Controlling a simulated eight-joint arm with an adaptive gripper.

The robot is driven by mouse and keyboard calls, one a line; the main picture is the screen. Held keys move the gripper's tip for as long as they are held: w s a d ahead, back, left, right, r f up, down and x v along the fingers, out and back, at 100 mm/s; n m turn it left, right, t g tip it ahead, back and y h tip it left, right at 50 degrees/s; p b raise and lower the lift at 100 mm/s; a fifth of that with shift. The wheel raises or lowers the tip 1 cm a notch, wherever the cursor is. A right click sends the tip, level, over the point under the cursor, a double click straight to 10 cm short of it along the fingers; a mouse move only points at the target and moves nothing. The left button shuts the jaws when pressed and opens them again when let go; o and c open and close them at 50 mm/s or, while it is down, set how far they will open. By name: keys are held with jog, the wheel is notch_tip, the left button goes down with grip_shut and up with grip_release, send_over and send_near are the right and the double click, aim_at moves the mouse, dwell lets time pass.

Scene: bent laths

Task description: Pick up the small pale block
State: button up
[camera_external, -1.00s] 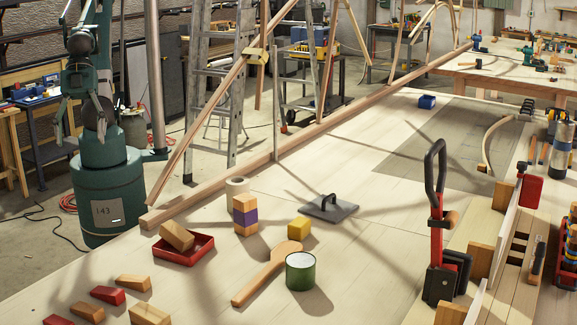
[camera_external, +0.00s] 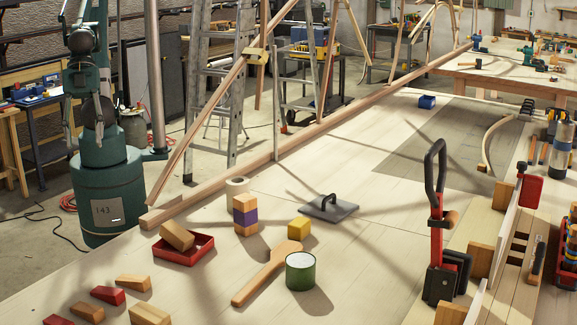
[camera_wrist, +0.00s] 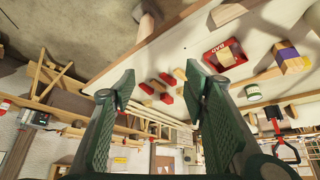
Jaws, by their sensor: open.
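Several pale wooden blocks are in view, and I cannot tell for certain which one is meant. One pale block (camera_external: 177,236) lies tilted in a red tray (camera_external: 205,252). Another pale block (camera_external: 150,314) lies at the table's near edge, by several red and pale wedges (camera_external: 108,295). A tan, purple and tan stack (camera_external: 245,215) stands behind the tray. In the wrist view the red tray (camera_wrist: 238,60) shows right of my gripper (camera_wrist: 158,82). My gripper is open, with nothing between its green fingers, well away from the blocks.
A yellow block (camera_external: 299,229), a green can (camera_external: 300,271), a wooden paddle (camera_external: 262,278) and a flat grey plate with a handle (camera_external: 329,208) lie on the table. A black and red clamp (camera_external: 436,230) stands at the right. The table's middle back is mostly clear.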

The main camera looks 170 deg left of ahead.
jog(key=w+a+n+g, duration=0.2)
jog(key=w+a, duration=0.4)
jog(key=w, duration=0.1)
jog(key=n+g+p, duration=0.3)
jog(key=n+g, duration=0.1)
jog(key=n, duration=0.2)
send_over(178, 230)
notch_tip(178, 230, down, 16)
jog(key=shift+d, duration=0.15)
jog(key=shift+a+f, duration=0.3)
jog(key=shift+f, duration=0.05)
jog(key=shift+f, duration=1.3)
jog(key=shift+f, duration=0.1)
jog(key=shift+w+d+f+b, duration=0.1)
jog(key=shift+f+b, duration=0.15)
jog(key=shift+f, duration=1)
jog(key=shift+d+f+b, duration=0.1)
jog(key=shift+f+b, duration=0.1)
jog(key=shift+f, duration=1.05)
jog(key=shift+f, duration=0.1)
jog(key=shift+c, duration=0.3)
